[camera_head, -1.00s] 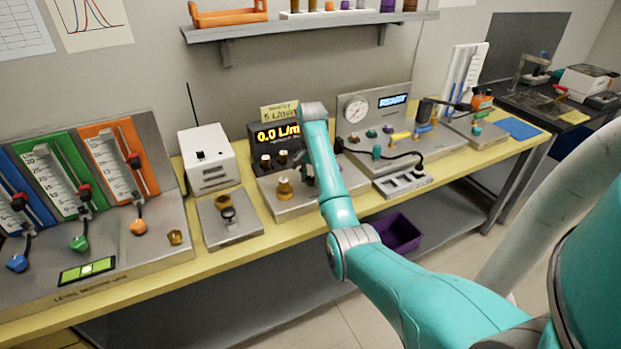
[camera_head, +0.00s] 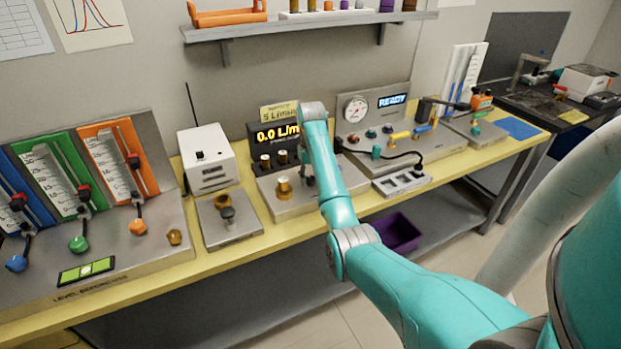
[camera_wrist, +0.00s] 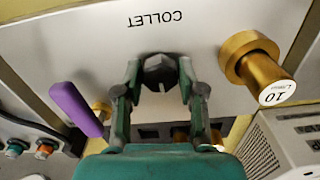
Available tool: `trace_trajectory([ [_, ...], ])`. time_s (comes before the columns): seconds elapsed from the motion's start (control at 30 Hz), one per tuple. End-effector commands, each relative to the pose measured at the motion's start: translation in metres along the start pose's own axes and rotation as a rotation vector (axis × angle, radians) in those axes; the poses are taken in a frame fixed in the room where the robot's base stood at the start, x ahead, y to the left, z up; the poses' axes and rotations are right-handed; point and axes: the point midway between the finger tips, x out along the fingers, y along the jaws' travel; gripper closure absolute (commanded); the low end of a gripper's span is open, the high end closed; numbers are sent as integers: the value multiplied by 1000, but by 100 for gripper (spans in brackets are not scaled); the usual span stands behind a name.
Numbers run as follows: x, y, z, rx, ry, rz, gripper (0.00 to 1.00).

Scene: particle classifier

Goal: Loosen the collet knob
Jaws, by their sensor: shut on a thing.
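The collet knob (camera_wrist: 160,72), a dark grey faceted knob, sits on a light metal panel below the upside-down word COLLET in the wrist view. My gripper (camera_wrist: 160,78) has one green finger on each side of it and is shut on it. The fingers reach around its sides, and its near part shows between them. In the head view my gripper and the knob are mostly hidden behind my wrist and forearm, at the middle unit with the yellow 0.0 L/min display (camera_head: 277,135).
A brass cylinder with a white "10" end (camera_wrist: 262,68) stands just right of my gripper in the wrist view. A purple handle (camera_wrist: 76,108) lies to its left. The white box (camera_head: 206,158) and the gauge panel (camera_head: 376,112) flank the unit in the head view.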

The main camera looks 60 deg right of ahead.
Motion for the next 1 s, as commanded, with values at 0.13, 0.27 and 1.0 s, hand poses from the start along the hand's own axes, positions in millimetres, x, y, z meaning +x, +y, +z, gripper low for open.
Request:
trace_trajectory([
  [0.13,0,0,0,-138,-1,-1,96],
  [0.27,0,0,0,-261,-1,-1,96],
  [1.0,1,2,-1,-963,-1,-1,96],
])
